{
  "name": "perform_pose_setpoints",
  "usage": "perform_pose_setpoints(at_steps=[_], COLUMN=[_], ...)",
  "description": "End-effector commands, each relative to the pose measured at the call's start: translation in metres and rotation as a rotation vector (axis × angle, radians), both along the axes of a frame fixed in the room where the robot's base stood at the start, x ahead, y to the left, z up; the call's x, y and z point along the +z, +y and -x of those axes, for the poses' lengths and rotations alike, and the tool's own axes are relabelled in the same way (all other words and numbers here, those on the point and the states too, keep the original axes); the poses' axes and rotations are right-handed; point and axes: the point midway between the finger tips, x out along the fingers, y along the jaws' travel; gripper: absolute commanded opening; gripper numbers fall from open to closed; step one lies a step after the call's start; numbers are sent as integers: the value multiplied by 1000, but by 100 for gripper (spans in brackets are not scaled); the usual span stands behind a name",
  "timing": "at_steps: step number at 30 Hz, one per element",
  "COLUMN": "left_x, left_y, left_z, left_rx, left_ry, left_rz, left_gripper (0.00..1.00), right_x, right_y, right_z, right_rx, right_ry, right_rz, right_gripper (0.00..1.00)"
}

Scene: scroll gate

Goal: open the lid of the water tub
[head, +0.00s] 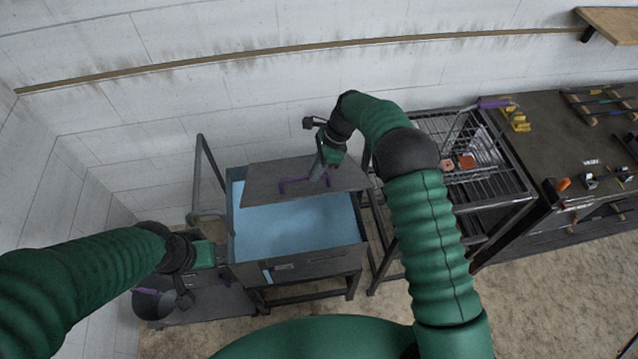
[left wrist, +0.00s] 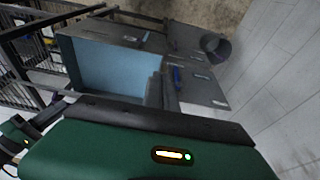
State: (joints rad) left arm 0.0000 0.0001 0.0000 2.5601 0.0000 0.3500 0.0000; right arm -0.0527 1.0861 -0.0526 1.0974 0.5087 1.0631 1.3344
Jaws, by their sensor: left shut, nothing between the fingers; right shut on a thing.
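The water tub (head: 300,265) is a dark metal-framed box with light blue inside, open toward the front in the head view. Its lid (head: 265,178) is a flat grey plate with a purple handle (head: 293,183), over the back part of the tub. My right gripper (head: 318,172) is shut on the purple handle. My left gripper (head: 185,297) is shut and empty, low at the tub's left side, apart from the lid. The tub's blue inside also shows in the left wrist view (left wrist: 110,68).
A dark round bucket (head: 152,306) stands on a grey surface left of the tub. A metal rack (head: 490,190) with a wire basket stands close on the right, beside a dark workbench (head: 540,140). A wall runs behind. Floor in front is partly clear.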

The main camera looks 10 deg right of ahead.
Motion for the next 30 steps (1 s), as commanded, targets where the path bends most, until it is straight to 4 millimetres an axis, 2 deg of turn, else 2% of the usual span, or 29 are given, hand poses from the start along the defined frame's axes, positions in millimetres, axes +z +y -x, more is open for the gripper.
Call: perform_pose_setpoints(at_steps=[3,15,19,20,23,27,30], left_x=[0,-1,-9,-14,-35,-67,-80], left_y=[0,0,-9,-15,-50,-123,-174], left_z=[0,0,-13,-20,-51,-92,-111], left_rx=[0,1,57,87,251,603,901], left_ry=[0,-1,-28,-45,-121,-213,-226], left_rz=[0,0,29,47,162,468,741], left_gripper=[0,0,0,0,0,0,0], right_x=[3,3,3,3,3,3,3], right_y=[4,2,2,2,1,1,1], right_z=[-7,-8,-7,-7,-7,-7,-7], right_rx=[0,-2,-2,-2,-2,-2,-3], right_ry=[-12,-12,-11,-11,-11,-11,-11], right_rz=[-6,-5,-4,-4,-4,-4,-4], right_gripper=[0,0,0,0,0,0,0])
